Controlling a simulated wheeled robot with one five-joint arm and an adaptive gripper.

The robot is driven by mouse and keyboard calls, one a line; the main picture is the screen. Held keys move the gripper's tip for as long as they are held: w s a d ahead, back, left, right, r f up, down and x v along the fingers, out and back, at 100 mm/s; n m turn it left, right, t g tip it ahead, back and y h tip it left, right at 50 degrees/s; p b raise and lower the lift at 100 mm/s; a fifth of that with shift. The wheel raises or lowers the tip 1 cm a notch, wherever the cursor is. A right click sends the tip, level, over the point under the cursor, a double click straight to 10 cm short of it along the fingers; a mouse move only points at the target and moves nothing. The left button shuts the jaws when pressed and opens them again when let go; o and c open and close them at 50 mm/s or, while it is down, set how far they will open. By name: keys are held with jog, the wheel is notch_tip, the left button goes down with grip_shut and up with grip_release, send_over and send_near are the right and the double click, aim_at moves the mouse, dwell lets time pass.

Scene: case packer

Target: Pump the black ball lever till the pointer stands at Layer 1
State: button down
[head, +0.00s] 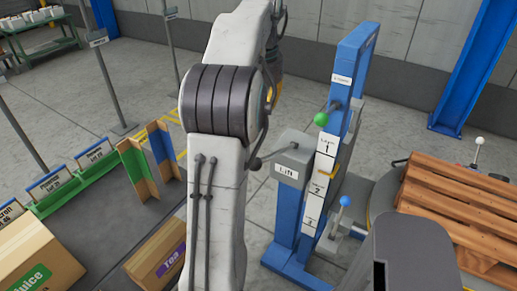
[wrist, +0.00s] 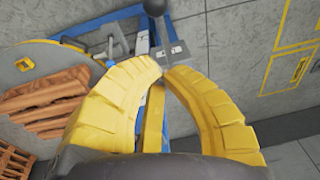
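The black ball lever (head: 256,164) sticks out from the left side of the grey Lift box (head: 290,160) on the blue post. In the wrist view its black ball (wrist: 155,7) is at the top edge, beyond my fingertips. The scale (head: 318,185) carries Layer 1 at the top, with 2 and 3 below. The yellow pointer (head: 328,174) stands between the 1 and 2 marks. My gripper (wrist: 163,67) has its yellow fingertips together, with nothing seen held. In the head view my arm hides most of the gripper.
A green ball lever (head: 320,119) and a blue ball lever (head: 345,201) are on the same blue stand. A wooden pallet (head: 460,205) lies at the right, with a white ball lever (head: 479,140) behind it. Boxes (head: 35,255) stand at the lower left.

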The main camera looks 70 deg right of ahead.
jog(key=shift+f, duration=0.1)
jog(key=p, duration=0.5)
send_over(262, 160)
notch_tip(262, 160, down, 10)
jog(key=shift+d+f, duration=0.1)
jog(key=shift+d, duration=0.05)
jog(key=shift+w+a+f+p, duration=0.15)
jog(key=shift+a+f+p, duration=0.05)
jog(key=shift+f+p, duration=0.3)
jog(key=shift+w+a+f+p, duration=0.1)
jog(key=shift+a+f+p, duration=0.05)
jog(key=shift+f+p, duration=0.35)
jog(key=shift+w+a+f+p, duration=0.2)
jog(key=shift+f+p, duration=0.2)
jog(key=shift+f, duration=0.15)
jog(key=shift+f, duration=0.15)
